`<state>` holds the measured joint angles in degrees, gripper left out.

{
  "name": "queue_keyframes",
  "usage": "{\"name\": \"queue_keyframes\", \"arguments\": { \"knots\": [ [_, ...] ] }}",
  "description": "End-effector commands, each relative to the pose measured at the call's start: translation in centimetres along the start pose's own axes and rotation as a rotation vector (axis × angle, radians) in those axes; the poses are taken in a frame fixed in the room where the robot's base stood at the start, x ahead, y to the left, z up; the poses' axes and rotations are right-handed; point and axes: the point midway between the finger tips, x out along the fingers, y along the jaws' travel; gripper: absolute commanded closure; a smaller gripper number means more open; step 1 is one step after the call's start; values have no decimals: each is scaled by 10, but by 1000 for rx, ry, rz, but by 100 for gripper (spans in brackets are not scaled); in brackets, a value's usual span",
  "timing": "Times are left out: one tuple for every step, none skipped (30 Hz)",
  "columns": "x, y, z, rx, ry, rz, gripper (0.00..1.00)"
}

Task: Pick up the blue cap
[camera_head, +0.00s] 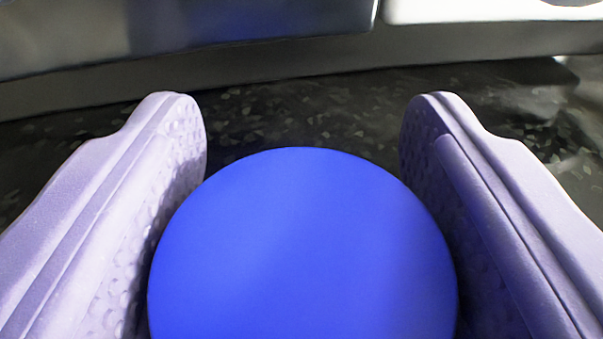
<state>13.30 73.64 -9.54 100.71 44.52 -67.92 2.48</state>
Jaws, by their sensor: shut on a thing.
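The blue cap (302,250) is a smooth round blue shape, large and close in the lower middle of the head camera view. Its lower part is cut off by the bottom edge of the picture. My gripper (303,130) has two pale purple fingers with dimpled inner pads, one on each side of the cap. The gripper is shut on the cap, with the pads against its left and right sides. The fingertips reach a little beyond the cap's far edge. What lies under the cap is hidden.
A dark speckled surface (300,105) lies beyond the fingertips, with nothing standing on its visible middle. A grey ledge (290,62) runs across behind it. Above are a dark glossy panel (230,22) and a white panel (470,10) at the upper right.

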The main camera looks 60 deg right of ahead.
Motion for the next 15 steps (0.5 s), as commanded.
{"name": "queue_keyframes", "arguments": {
  "knots": [
    [-1,0,-6,-1,1,-1,65],
    [-2,0,-7,-1,0,-1,65],
    [-8,-1,-4,-2,-1,-2,65],
    [-13,-1,-3,-2,-1,-2,65],
    [-18,-1,-2,-2,-2,-2,65],
    [-25,-1,-1,-2,-2,-2,65],
    [-31,-1,0,-3,-2,-2,65],
    [-38,-2,2,-3,-2,-3,65],
    [-46,-1,3,-2,-2,-3,65],
    [-53,-1,4,-3,-1,-2,65],
    [-60,-1,6,-4,-2,-4,65],
    [-70,-1,8,-3,-2,-3,65],
    [-77,-1,10,-3,-2,-3,65],
    [-84,-1,11,-4,-3,-4,65],
    [-94,-1,13,-3,-2,-3,65]
  ]
}}
